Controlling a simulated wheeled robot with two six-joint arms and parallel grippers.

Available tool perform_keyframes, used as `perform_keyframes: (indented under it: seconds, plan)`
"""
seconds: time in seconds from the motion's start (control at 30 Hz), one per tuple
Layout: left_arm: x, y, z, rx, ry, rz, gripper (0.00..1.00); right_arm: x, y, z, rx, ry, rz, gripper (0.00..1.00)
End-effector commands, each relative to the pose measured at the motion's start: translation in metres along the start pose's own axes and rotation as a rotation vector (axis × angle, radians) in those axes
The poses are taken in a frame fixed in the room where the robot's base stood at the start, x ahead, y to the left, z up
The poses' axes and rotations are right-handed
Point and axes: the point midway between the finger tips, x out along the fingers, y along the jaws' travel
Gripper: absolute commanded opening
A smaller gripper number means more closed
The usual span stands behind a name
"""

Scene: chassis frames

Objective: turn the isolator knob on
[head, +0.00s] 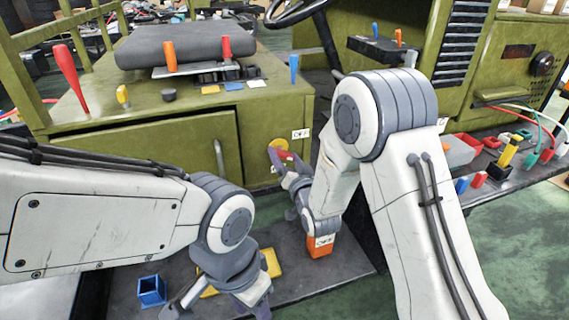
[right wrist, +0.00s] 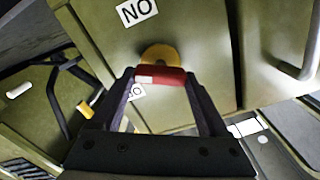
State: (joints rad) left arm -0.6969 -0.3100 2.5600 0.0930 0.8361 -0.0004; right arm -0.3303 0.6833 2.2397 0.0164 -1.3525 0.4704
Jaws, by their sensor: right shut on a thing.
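The isolator knob (head: 281,146) is a red handle on a yellow disc, on the front of the olive-green chassis. The right wrist view shows its red handle (right wrist: 160,76) lying crosswise between my fingers, with the yellow disc (right wrist: 158,54) behind it. My right gripper (head: 284,160) is shut on the handle; it also shows in the right wrist view (right wrist: 162,84). One white label (right wrist: 137,12) reads "NO" as seen there; another (right wrist: 135,91) is partly hidden by a finger. My left gripper (head: 217,301) is low in the head view, its fingers apart and empty.
A blue open box (head: 151,291), a yellow piece (head: 271,263) and an orange labelled block (head: 319,247) are on the dark low shelf. Several coloured levers, including a red one (head: 69,78), stand on the chassis top. A bar handle (head: 219,158) juts out left of the knob.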

Motion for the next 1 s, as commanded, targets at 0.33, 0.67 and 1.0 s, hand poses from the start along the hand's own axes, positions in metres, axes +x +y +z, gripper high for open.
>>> perform_keyframes:
  seconds: [0.33, 0.67, 1.0]
  plan:
    - [0.033, -0.002, 0.002, 0.000, 0.000, 0.000, 0.50, 0.000, 0.003, 0.003, 0.328, 0.002, -0.001, 0.22]
    - [0.058, -0.004, 0.003, 0.000, 0.000, 0.000, 0.50, 0.000, 0.004, 0.004, 0.641, 0.002, 0.000, 0.22]
    - [0.079, -0.006, 0.004, 0.000, 0.000, 0.000, 0.50, 0.000, 0.005, 0.004, 0.920, 0.002, 0.000, 0.22]
